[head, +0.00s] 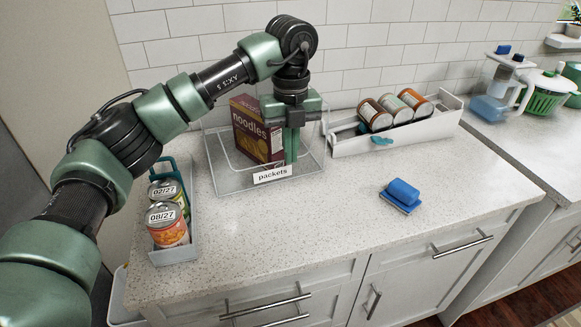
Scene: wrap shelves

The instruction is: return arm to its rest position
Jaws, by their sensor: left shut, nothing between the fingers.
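My left arm comes in from the left and reaches over the counter. My left gripper (291,152) points down at the clear bin labelled "packets" (232,187), with its fingers shut and nothing between them. A purple noodles box (255,131) stands in that bin, just left of the gripper. The gripper partly covers the right side of the box; I cannot tell whether they touch. My right gripper is not in view.
A tray with cans (172,256) stands at the counter's left. A white bin (357,146) with jars (375,115) is at the back right. A blue scrubber (402,193) lies on the right. The front middle counter (310,225) is clear.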

